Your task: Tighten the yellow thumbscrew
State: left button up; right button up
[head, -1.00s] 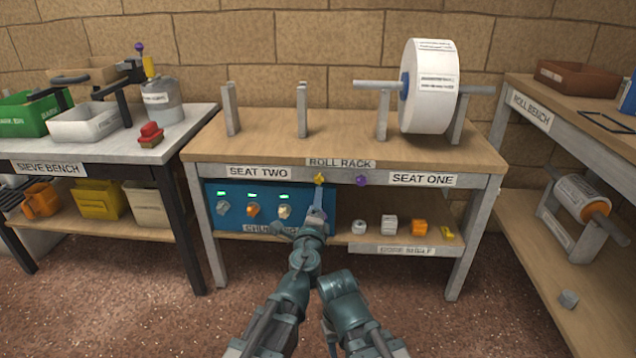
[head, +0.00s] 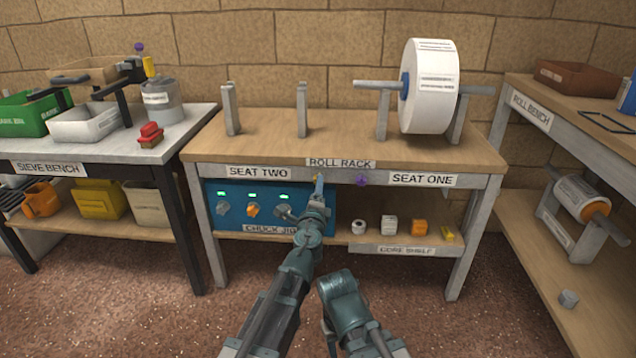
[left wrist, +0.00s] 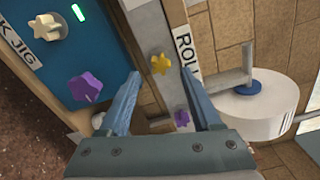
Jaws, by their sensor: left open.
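The yellow thumbscrew (left wrist: 161,64) is a small star-shaped knob on the front edge of the roll rack (left wrist: 177,20). In the left wrist view it shows just beyond and between the fingertips of my left gripper (left wrist: 161,74). The fingers are open and hold nothing; I cannot tell if either touches it. In the head view my left gripper (head: 319,186) covers most of the thumbscrew, leaving a sliver of yellow (head: 315,177). A purple knob (head: 361,180) sits to its right on the same edge and also shows in the left wrist view (left wrist: 181,117). My right gripper is not visible.
The blue chuck jig panel (head: 232,206), with several knobs and green lights, is below and left. A purple knob (left wrist: 85,87) on it is near the left finger. A large white roll (head: 428,88) hangs on the rack. The core shelf (head: 400,237) holds small parts.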

pick_arm(q)
jog(key=n, duration=1.2)
jog(key=shift+w, duration=0.1)
jog(key=w, duration=0.3)
jog(key=shift+w+d, duration=0.15)
jog(key=shift+w, duration=0.25)
dwell(0.6)
grip_shut()
dwell(0.3)
